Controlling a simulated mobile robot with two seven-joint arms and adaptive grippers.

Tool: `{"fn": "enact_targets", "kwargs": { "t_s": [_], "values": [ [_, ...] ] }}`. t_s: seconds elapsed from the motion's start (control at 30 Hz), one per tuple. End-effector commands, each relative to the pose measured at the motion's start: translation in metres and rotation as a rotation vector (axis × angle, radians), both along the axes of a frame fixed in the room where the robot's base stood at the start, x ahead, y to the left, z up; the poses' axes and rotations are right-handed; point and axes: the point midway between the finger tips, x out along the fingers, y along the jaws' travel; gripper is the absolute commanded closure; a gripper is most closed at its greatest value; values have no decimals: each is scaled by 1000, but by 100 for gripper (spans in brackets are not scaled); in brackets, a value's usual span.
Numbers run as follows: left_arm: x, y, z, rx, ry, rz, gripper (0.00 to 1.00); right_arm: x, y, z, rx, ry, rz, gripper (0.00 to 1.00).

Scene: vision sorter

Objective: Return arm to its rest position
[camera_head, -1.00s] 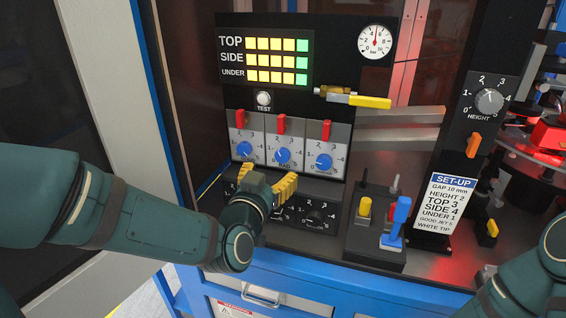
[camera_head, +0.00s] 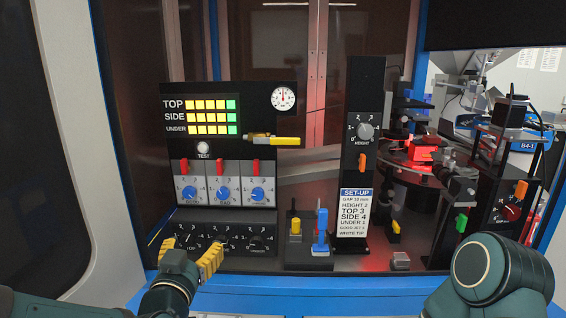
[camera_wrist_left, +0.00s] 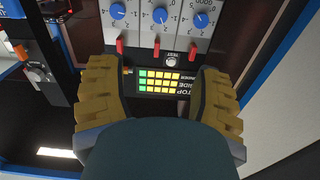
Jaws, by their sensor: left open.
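My left gripper (camera_head: 188,250) is at the lower left of the head view, in front of the lower row of black knobs (camera_head: 222,242). Its two yellow fingers are apart with nothing between them. In the left wrist view the open fingers (camera_wrist_left: 156,75) frame the indicator display (camera_wrist_left: 160,81), which appears upside down there. The blue dials (camera_wrist_left: 160,15) also show beyond the fingers. Whether a fingertip touches the panel cannot be told. My right arm (camera_head: 490,275) shows at the lower right; its gripper is out of the frame.
The control panel (camera_head: 285,120) has red levers and a gauge (camera_head: 283,98). A small box with a blue lever (camera_head: 321,228) stands to its right. Beyond are the height post (camera_head: 365,90), set-up card (camera_head: 353,208) and red-lit machine (camera_head: 420,150). A blue edge (camera_head: 290,303) runs in front.

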Motion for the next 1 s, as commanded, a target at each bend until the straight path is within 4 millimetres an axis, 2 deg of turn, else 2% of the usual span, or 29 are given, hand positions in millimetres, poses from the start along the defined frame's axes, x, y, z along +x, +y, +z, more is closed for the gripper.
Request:
{"fn": "enact_targets", "kwargs": {
  "t_s": [0.03, 0.2, 0.27, 0.37, 0.47, 0.5, 0.6, 0.7, 0.83, 0.9, 1.0],
  "values": [
    [4, -4, -23, 1, 63, -14, 35, 0, 0, 0, 0, 0, 0, 53],
    [9, -15, -92, -23, 260, -53, 35, 0, 0, 0, 0, -1, 0, 53],
    [7, -20, -119, -36, 338, -67, 35, 0, 0, 0, 0, -1, 0, 53],
    [0, -26, -171, -69, 493, -85, 35, 0, 0, 0, 0, 0, 0, 53],
    [-18, -33, -232, -117, 682, -100, 35, 0, 0, 0, 0, 0, 0, 53],
    [-29, -36, -258, -141, 766, -104, 35, 0, 0, 0, 0, 0, 0, 53],
    [-62, -44, -317, -212, 975, -106, 35, 0, 0, 0, 0, 0, 0, 53],
    [-98, -53, -362, -282, 1158, -105, 35, 0, 0, 0, 0, 0, 0, 53],
    [-136, -63, -397, -354, 1330, -100, 35, 0, 0, 0, 0, 0, 0, 53],
    [-149, -67, -407, -379, 1386, -98, 35, 0, 0, 0, 0, 0, 0, 53],
    [-159, -70, -413, -396, 1426, -97, 35, 0, 0, 0, 0, 0, 0, 53]
  ]
}}
